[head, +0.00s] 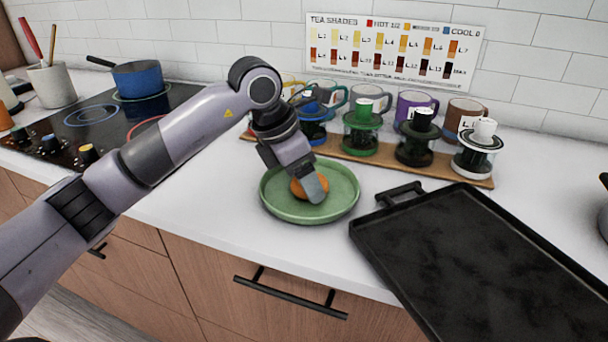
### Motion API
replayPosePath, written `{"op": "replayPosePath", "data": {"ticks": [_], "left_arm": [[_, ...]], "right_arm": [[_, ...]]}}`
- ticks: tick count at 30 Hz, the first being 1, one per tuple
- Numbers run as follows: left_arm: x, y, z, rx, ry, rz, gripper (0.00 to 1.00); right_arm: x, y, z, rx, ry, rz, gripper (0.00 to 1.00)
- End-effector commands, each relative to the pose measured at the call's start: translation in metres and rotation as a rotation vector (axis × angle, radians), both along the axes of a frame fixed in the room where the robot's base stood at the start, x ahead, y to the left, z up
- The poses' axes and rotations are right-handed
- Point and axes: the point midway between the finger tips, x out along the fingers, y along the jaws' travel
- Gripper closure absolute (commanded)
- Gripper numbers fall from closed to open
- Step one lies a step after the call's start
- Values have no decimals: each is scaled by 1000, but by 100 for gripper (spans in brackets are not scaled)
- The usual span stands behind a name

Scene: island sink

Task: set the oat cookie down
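The oat cookie (303,190) is a round orange-brown piece in the green plate (342,202). My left gripper (312,192) reaches down over the plate with its fingers at the cookie. One finger covers the cookie's right side, and the other finger is hidden behind the hand. I cannot tell whether the fingers grip the cookie or whether it rests on the plate's floor. My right gripper is not in view.
A black tray (480,260) with a handle lies right of the plate. Behind the plate, several lidded tea presses (361,135) stand on a wooden board (395,168), with mugs (414,103) behind. A stove with a blue pot (137,80) is at left.

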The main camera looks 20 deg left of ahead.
Motion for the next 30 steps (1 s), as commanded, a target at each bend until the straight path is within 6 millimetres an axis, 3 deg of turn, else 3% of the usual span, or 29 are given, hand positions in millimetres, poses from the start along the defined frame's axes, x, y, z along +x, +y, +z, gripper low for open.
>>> {"op": "replayPosePath", "data": {"ticks": [7,8,9,22,30], "left_arm": [[0,0,-4,0,0,1,95],[0,0,-3,0,0,1,18],[0,0,-3,0,0,1,5],[-1,2,6,0,-1,1,2],[-15,17,57,0,-4,2,2]], "right_arm": [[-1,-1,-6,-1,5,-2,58],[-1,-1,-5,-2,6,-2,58],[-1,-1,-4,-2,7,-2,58],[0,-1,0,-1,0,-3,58],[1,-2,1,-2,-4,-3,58]]}}
